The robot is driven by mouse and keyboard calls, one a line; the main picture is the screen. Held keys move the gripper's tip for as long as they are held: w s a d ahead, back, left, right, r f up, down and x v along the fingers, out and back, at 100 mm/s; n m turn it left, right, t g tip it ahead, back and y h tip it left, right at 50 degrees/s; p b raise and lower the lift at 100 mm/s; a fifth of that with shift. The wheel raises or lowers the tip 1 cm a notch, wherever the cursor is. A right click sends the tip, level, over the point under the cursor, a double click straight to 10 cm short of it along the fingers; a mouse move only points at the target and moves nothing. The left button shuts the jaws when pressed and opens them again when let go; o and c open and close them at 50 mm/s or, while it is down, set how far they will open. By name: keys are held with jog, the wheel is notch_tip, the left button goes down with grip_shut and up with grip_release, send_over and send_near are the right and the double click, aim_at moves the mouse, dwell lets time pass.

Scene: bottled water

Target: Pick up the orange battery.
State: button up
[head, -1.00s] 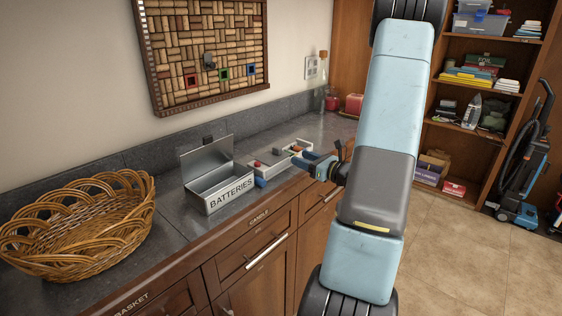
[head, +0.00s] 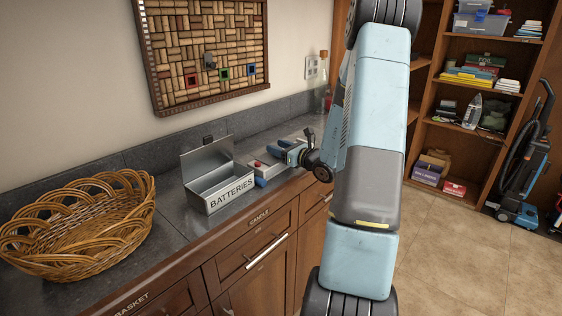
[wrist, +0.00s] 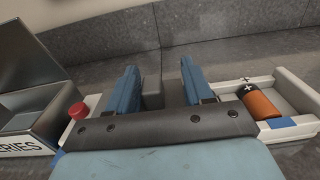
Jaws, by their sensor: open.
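The orange battery (wrist: 261,106) has a dark end with plus marks. In the wrist view it lies in the right part of a white tray (wrist: 300,92), right of my gripper's right finger. In the head view my arm hides it. My gripper (head: 278,150) is open, above the white tray on the counter. In the wrist view its two blue fingers (wrist: 160,88) are apart, with a grey block (wrist: 151,88) behind and between them. The fingers are not around the battery.
An open metal box marked BATTERIES (head: 228,195) stands left of the tray, with its lid raised. A red button (wrist: 78,110) is at the tray's left end. A wicker basket (head: 80,225) is farther left. The wall rises behind the counter.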

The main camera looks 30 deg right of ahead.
jog(key=shift+w, duration=0.2)
grip_shut()
dwell(0.3)
dwell(1.0)
